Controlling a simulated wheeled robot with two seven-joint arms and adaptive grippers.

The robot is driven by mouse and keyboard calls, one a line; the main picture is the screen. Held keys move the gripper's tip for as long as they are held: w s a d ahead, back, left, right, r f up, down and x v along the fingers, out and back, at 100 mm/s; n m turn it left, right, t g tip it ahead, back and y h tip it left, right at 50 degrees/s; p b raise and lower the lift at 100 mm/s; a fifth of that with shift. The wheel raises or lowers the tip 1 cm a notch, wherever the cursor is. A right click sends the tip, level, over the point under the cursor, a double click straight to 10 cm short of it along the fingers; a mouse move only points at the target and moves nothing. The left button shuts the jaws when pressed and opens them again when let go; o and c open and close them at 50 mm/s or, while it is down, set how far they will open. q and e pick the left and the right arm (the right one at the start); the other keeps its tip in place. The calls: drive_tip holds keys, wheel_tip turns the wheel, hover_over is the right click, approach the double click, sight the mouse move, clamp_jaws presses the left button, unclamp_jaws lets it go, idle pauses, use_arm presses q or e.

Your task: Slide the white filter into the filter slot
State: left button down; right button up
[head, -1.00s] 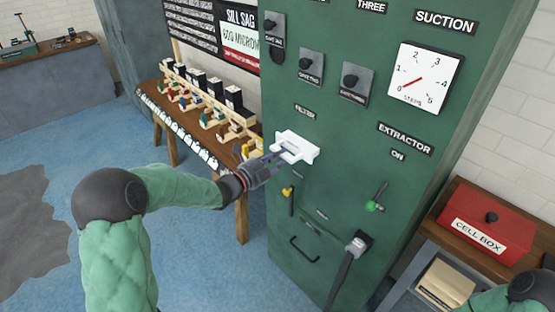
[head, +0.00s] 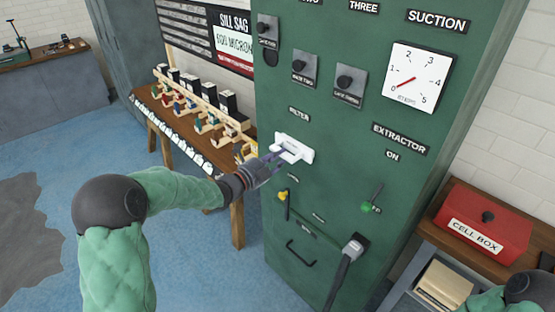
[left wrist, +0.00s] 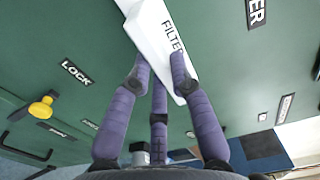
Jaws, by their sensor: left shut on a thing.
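The white filter (left wrist: 158,38), with "FILTER" printed on it, is between the fingers of my left gripper (left wrist: 157,75), which is shut on it.
The green cabinet (head: 345,190) carries a yellow lock handle (head: 283,196), a green-knobbed lever (head: 369,205), a black handle (head: 300,252) and a suction dial (head: 416,78). A wooden bench (head: 205,150) with racks stands left. A red cell box (head: 483,222) stands right.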

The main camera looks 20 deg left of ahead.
use_arm(q)
drive_tip(key=shift+b+x, duration=0.35)
drive_tip(key=shift+x, duration=0.5)
drive_tip(key=c, duration=1)
unclamp_jaws()
drive_tip(key=shift+c, duration=0.2)
drive_tip(key=v, duration=1.2)
drive_tip(key=shift+f, duration=0.1)
